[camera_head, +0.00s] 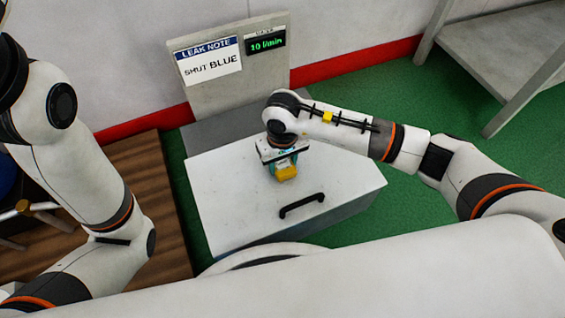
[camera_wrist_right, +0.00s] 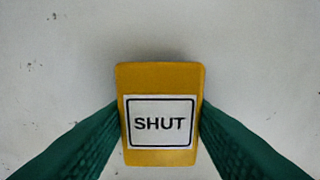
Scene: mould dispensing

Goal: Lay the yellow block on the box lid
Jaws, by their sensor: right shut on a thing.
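The yellow block (camera_head: 287,173) is held at the tip of my right gripper (camera_head: 284,165), over the white box lid (camera_head: 235,205). In the right wrist view the yellow block (camera_wrist_right: 160,80) has a white label reading SHUT. The green fingers of my right gripper (camera_wrist_right: 160,125) press on both its sides. The pale lid surface (camera_wrist_right: 260,50) fills the background there. I cannot tell whether the block touches the lid. The lid has a black handle (camera_head: 302,204) near its front edge. My left arm is at the left of the head view, but its gripper is not seen.
A panel (camera_head: 228,95) behind the box carries a LEAK NOTE sign (camera_head: 211,62) reading SHUT BLUE and a small display (camera_head: 266,41) reading 10 l/min. A grey table (camera_head: 500,40) stands at upper right. The lid around the block is clear except for the handle.

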